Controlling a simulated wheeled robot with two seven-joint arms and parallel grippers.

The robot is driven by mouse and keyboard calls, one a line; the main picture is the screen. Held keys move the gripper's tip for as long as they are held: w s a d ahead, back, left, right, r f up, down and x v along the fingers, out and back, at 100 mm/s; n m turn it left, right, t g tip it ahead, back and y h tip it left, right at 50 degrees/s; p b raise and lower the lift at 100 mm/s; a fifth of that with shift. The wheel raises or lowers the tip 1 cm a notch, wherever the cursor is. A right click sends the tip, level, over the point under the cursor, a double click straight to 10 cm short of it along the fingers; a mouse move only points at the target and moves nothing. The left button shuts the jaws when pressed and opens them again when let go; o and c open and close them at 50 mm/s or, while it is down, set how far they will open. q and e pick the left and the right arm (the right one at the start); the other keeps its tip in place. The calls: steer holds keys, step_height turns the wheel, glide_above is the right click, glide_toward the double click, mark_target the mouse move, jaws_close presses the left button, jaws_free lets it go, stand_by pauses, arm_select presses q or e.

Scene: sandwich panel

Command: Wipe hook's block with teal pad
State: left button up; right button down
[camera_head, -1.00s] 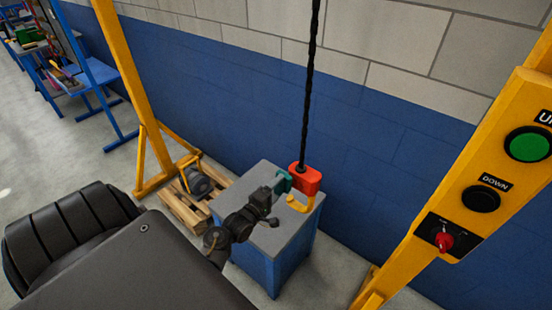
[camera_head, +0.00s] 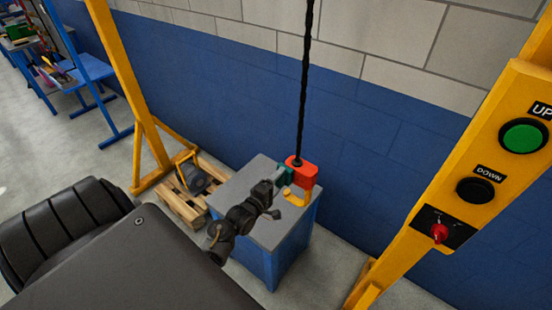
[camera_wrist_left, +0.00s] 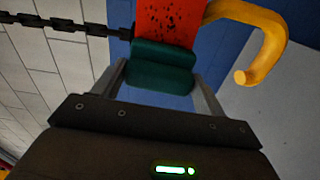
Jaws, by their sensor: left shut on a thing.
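The red hook block (camera_head: 305,173) hangs on a dark chain, with the yellow hook (camera_head: 298,196) below it. In the left wrist view the block (camera_wrist_left: 170,20) has dark spots on its face, and the yellow hook (camera_wrist_left: 265,45) curves out to the right. My left gripper (camera_head: 279,180) is shut on the teal pad (camera_wrist_left: 160,76), which lies between its two fingers. The pad meets the edge of the block's spotted face and hides part of it; firm contact cannot be told. In the head view the pad is mostly hidden by the gripper. My right gripper is not in view.
A blue cabinet with a grey top (camera_head: 240,187) stands under the hook and my left wrist. A wooden pallet with a motor (camera_head: 193,180) is behind left. Yellow posts (camera_head: 120,80) flank the area; the right one carries a button panel (camera_head: 480,190). A wall stands behind.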

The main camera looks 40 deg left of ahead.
arm_select(q)
steer(key=shift+d+r+p, duration=0.15)
steer(key=shift+d+p, duration=0.25)
steer(key=shift+d, duration=0.85)
steer(key=shift+d, duration=0.1)
steer(key=shift+w+d+p, duration=0.1)
steer(key=shift+d+p, duration=0.25)
steer(key=shift+d, duration=1.2)
steer(key=shift+d, duration=0.1)
